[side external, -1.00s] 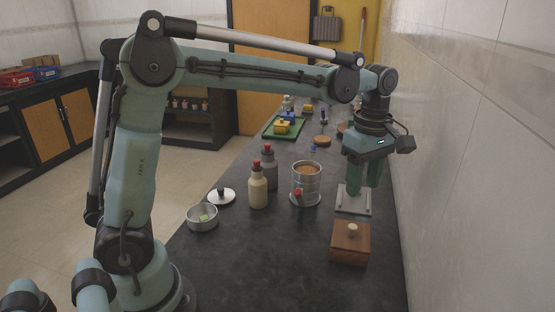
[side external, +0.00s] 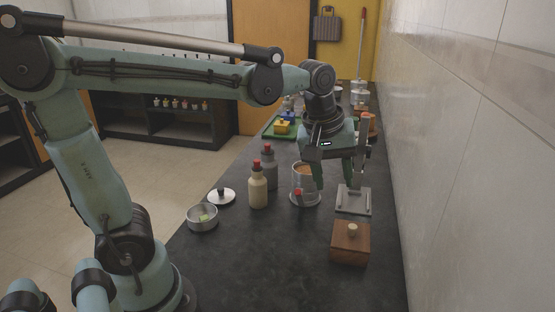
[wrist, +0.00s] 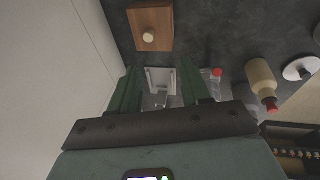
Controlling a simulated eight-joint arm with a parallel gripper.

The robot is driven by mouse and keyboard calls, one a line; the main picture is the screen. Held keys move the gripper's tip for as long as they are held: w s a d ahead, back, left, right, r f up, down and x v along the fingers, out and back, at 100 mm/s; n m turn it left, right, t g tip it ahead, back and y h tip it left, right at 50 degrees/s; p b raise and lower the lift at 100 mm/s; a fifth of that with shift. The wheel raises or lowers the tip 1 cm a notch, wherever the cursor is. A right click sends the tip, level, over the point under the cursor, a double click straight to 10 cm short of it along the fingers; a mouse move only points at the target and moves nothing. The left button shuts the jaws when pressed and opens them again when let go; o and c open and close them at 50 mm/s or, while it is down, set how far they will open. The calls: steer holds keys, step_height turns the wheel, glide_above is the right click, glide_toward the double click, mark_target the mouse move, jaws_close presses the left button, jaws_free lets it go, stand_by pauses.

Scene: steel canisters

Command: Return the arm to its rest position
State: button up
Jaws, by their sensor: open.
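My gripper (side external: 339,182) is open and empty, pointing down above the dark counter. In the side view it hangs between the steel canister (side external: 300,190) and the grey metal stand (side external: 353,203), partly in front of or over the canister; whether it touches cannot be told. The canister has a brown top and a red part low on its front. In the wrist view, my gripper's two green fingers (wrist: 158,82) are spread apart, with the stand (wrist: 158,74) seen between them. The canister is mostly hidden there behind the right finger.
A wooden box with a knob (side external: 350,242) stands in front of the stand. Two red-capped bottles (side external: 258,187) (side external: 269,168), a lid (side external: 221,196) and a small bowl (side external: 202,218) stand to the left. A green tray (side external: 270,132) lies farther back. A wall (side external: 460,150) runs along the right.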

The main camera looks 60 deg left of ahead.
steer(key=s+a+f+m+t, duration=0.1)
steer(key=s+f+m+t, duration=0.3)
steer(key=s+m, duration=0.3)
steer(key=shift+s+a+f+m, duration=0.25)
steer(key=shift+a+m, duration=0.15)
steer(key=shift+m, duration=1.1)
